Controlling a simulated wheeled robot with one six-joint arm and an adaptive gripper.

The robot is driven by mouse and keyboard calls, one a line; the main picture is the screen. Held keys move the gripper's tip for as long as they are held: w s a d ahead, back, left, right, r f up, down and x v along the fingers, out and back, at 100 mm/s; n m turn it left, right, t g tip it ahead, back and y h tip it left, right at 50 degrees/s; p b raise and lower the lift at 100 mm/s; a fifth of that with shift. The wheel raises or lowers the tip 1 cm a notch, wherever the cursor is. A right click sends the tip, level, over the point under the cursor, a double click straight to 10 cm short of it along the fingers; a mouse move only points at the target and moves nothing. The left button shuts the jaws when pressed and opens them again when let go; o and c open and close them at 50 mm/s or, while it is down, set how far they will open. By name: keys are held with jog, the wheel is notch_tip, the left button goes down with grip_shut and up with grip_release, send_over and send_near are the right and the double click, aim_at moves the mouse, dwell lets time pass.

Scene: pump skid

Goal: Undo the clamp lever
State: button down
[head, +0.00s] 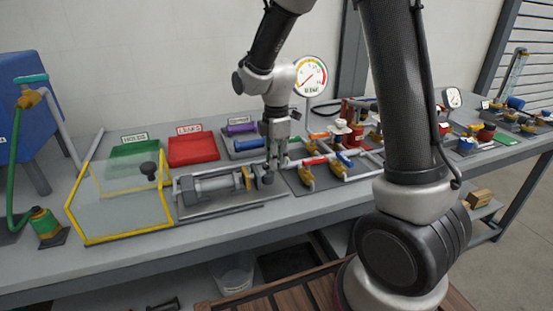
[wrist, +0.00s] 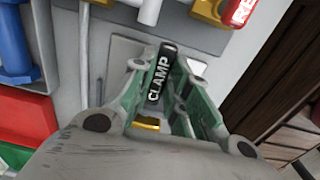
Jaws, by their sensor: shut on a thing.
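The clamp lever (wrist: 161,77) shows in the wrist view as a black handle with the white word CLAMP, between the fingers of my gripper (wrist: 166,85). My gripper is shut on it, with a green-sided finger on each side. In the head view my gripper (head: 277,158) points down at the bench, at the right end of the grey cylinder unit (head: 215,187). The lever is mostly hidden there by the fingers. A yellow part (wrist: 147,123) shows below the lever in the wrist view.
A clear guard with a yellow frame (head: 120,237) stands left of the cylinder unit. Red (head: 193,150) and green (head: 133,152) trays lie behind it. Valves with red and blue handles (head: 342,161) stand close on the right. A round gauge (head: 310,76) rises behind my gripper.

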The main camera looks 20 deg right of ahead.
jog(key=shift+w, duration=0.1)
jog(key=c, duration=1.7)
grip_release()
jog(key=shift+o, duration=0.2)
notch_tip(320, 180, up, 12)
